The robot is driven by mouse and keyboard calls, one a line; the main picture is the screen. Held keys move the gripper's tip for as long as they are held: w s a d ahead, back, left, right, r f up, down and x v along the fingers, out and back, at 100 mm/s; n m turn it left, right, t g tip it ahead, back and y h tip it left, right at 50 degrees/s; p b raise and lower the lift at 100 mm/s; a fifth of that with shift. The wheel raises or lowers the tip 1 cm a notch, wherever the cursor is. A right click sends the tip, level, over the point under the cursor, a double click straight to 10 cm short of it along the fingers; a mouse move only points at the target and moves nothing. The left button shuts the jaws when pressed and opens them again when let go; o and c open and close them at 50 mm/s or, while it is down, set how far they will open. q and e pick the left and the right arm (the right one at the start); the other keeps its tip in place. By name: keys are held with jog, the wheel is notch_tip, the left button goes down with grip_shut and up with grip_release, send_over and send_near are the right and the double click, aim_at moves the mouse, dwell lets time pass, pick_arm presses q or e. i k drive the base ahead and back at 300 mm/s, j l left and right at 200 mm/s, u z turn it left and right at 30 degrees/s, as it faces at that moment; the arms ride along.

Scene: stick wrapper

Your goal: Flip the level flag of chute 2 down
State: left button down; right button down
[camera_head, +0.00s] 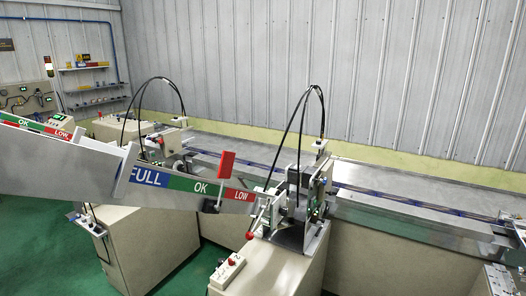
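A sloping metal chute (73,178) comes in from the left, with a blue FULL, green OK and red LOW strip along its side. A red flag (226,163) stands up above the strip, between OK and LOW, slightly tilted. A dark piece shows below the flag near the chute's lower edge. A second chute with an OK and LOW strip (38,126) is partly visible behind at the far left; I see no flag on it. I cannot read a chute number on either. Neither of my grippers is in view.
At the lower end of the near chute is a machine head (300,200) with black looping hoses and a red-knobbed lever (250,235). Its cabinet (275,272) carries a small button box (227,270). A long conveyor (400,200) runs behind. Green floor is open at left.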

aim_at(228, 159)
jog(key=i+l+u, duration=0.1)
jog(key=i+l, duration=0.3)
jog(key=l, duration=0.25)
jog(key=i+l+u, duration=0.15)
jog(key=i+l, duration=0.2)
jog(key=l, duration=0.3)
jog(key=i+l+u, duration=0.15)
jog(key=l, duration=0.2)
jog(key=i, duration=0.05)
